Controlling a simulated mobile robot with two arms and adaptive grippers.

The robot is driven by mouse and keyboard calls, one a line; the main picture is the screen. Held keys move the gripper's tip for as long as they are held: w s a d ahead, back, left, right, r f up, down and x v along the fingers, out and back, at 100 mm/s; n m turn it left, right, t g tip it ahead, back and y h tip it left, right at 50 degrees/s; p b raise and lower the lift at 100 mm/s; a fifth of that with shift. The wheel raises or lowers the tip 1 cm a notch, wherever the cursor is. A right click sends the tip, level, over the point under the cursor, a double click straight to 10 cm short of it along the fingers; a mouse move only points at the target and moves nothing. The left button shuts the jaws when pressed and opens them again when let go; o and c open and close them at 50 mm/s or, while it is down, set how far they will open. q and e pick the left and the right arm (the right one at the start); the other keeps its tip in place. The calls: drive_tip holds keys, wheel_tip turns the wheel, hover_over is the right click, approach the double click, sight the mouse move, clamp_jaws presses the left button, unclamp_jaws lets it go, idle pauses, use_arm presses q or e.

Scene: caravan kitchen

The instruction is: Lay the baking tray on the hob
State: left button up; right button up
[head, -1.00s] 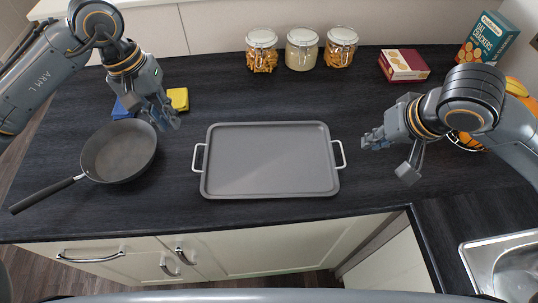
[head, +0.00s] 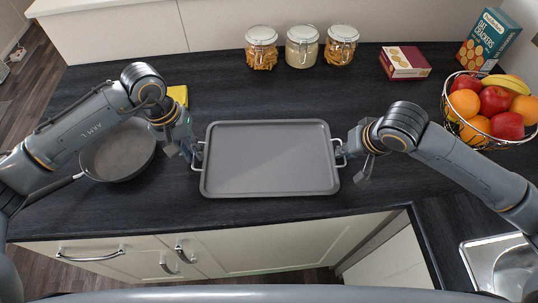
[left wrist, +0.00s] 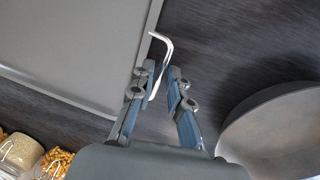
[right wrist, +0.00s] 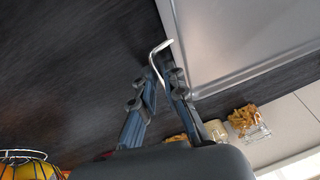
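The grey baking tray (head: 270,160) lies flat on the dark worktop, with a light wire handle at each short end. My left gripper (head: 195,151) is at its left handle; in the left wrist view that handle (left wrist: 167,45) passes between two parted fingers. My right gripper (head: 346,151) is at the right handle; in the right wrist view this handle (right wrist: 160,47) also lies between parted fingers. Both grippers look open around the handles, not closed on them. No hob can be made out in these views.
A frying pan (head: 118,155) stands close left of the tray, partly behind my left arm. Three jars (head: 302,47), a red box (head: 405,62) and a cracker box (head: 487,40) stand at the back. A fruit basket (head: 490,108) is at right, a sink (head: 500,265) at front right.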

use_arm(q)
drive_tip(key=shift+f, duration=0.1)
use_arm(e)
drive_tip(key=shift+f, duration=0.1)
use_arm(q)
drive_tip(key=shift+c, duration=0.2)
use_arm(e)
drive_tip(key=shift+c, duration=0.2)
use_arm(q)
clamp_jaws()
use_arm(e)
clamp_jaws()
